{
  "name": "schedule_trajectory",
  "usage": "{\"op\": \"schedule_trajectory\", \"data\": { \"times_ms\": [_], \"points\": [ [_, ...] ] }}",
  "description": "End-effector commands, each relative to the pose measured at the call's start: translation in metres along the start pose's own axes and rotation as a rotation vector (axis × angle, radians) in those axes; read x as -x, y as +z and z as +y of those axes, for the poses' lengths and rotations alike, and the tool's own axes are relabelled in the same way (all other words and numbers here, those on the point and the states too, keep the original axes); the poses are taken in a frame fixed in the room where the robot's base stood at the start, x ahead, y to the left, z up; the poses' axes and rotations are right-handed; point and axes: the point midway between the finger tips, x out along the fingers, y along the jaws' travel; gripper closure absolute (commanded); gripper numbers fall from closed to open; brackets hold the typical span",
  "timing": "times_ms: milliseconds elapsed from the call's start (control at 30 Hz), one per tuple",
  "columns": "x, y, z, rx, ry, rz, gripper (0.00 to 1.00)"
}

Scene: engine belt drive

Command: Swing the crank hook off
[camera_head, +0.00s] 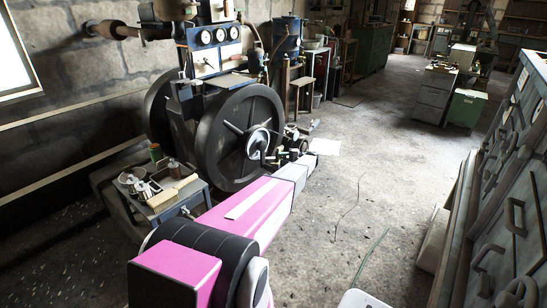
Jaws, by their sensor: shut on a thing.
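The engine has a large dark spoked flywheel (222,160) with a pale round hub (258,139) on its near face. My pink arm reaches forward to the right side of this wheel. My gripper (276,157) is small and dark at the arm's far end, just right of and below the hub. It is shut on a thin dark piece beside the hub, which looks like the crank hook (264,154). The hook's exact shape and how it sits on the shaft are too small to tell. My wrist hides part of the floor behind it.
A small cart (178,203) with cups, a brush and bottles stands left of my arm, close to it. A gauge panel (213,45) rises above the engine. The concrete floor (385,190) between is mostly clear, with a thin cable.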

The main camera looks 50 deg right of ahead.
Motion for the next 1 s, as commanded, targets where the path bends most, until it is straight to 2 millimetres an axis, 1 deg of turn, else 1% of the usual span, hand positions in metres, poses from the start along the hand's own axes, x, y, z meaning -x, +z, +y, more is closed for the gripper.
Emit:
{"op": "schedule_trajectory", "data": {
  "times_ms": [33, 200, 733, 767, 800, 833, 1000],
  "points": [
    [0.0047, 0.0006, 0.0013, -0.008, 0.005, -0.008, 1.00],
    [0.0107, 0.0028, 0.0021, -0.008, 0.014, -0.034, 1.00],
    [0.0122, 0.0040, 0.0024, -0.009, 0.019, -0.050, 1.00],
    [0.0122, 0.0040, 0.0024, -0.009, 0.019, -0.050, 0.67],
    [0.0121, 0.0040, 0.0023, -0.008, 0.019, -0.050, 0.54],
    [0.0121, 0.0039, 0.0022, -0.007, 0.019, -0.050, 0.48],
    [0.0120, 0.0038, 0.0018, -0.004, 0.018, -0.049, 0.48]
  ]
}}
